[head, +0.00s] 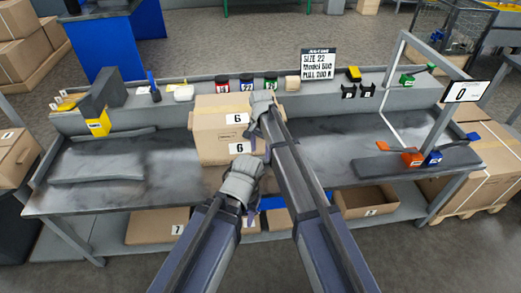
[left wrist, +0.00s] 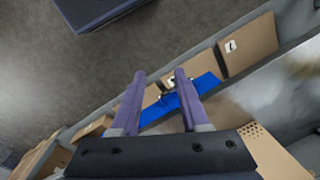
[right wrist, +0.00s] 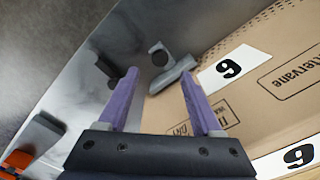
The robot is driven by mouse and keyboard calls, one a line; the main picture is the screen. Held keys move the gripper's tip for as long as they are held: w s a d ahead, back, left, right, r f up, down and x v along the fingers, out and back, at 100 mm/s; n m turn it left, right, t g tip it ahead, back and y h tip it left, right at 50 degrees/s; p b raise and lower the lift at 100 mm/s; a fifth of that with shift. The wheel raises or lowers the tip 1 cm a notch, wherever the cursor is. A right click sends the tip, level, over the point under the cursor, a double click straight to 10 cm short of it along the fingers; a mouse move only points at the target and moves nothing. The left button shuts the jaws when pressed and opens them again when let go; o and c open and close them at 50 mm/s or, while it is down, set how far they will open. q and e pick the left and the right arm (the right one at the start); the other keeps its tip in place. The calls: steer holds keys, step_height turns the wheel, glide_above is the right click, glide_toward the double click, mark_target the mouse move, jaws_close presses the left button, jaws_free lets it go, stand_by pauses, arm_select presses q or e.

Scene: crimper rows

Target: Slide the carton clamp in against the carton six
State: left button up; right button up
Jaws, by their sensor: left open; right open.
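The carton six (head: 215,137), brown with "6" labels, stands on the grey bench in the head view. Its printed side (right wrist: 250,75) fills the right of the right wrist view. A grey piece with a round knob (right wrist: 172,76), probably the carton clamp, lies beside that carton. Whether they touch I cannot tell; my right arm seems to hide it in the head view. My right gripper (right wrist: 158,72) is open, its fingertips on either side of the grey piece in that view. My left gripper (left wrist: 160,74) is open and empty at the bench's front, low before the carton.
A grey block with orange and blue parts (head: 415,162) is on the bench at right. Jars (head: 246,83) line the back ledge. The bench left of the carton holds a grey flat pad (head: 97,165).

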steer(key=shift+r, duration=0.45)
arm_select(q)
steer(key=shift+r, duration=0.4)
